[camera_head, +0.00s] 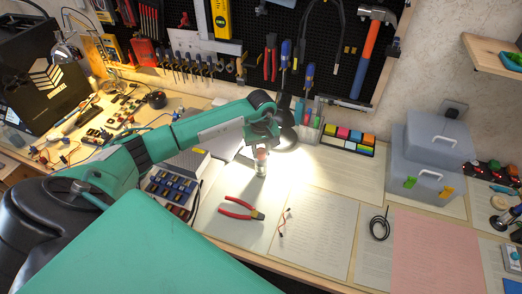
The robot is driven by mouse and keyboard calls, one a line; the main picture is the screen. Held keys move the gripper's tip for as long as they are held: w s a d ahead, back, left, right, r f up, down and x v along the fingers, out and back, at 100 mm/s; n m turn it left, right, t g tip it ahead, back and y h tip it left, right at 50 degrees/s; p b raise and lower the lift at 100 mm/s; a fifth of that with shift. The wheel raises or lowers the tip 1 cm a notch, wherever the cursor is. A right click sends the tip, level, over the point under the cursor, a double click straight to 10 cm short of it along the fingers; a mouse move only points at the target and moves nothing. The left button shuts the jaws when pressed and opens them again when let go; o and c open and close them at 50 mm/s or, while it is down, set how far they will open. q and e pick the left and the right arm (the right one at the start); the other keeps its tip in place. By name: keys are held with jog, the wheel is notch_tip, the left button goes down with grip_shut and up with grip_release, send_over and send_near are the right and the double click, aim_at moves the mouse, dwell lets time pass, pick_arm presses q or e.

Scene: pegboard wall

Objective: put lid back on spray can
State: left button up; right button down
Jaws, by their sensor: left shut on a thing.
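My left gripper (262,145) is at the end of the green arm that reaches in from the left, over the middle of the lit workbench. It is shut on a small reddish thing, apparently the lid (261,154), right at the top of a small pale can (261,168). The can stands upright on the papers under the gripper. The gripper hides part of the lid, and I cannot tell whether lid and can touch. My right gripper does not show.
Red-handled pliers (241,209) and a small cable lie in front of the can. A box of batteries (170,190) is at the left, sticky notes (349,138) behind right. Grey toolboxes (432,155) stand at the right. A pegboard with tools backs the bench. Papers at front right are mostly clear.

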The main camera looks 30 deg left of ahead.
pick_arm(q)
jog(key=shift+b, duration=0.35)
dwell(0.4)
dwell(0.3)
jog(key=o, duration=0.9)
jog(key=shift+o, duration=0.7)
jog(key=shift+o, duration=0.4)
jog(key=o, duration=0.4)
jog(key=shift+r+p, duration=1.3)
jog(key=shift+r, duration=2.2)
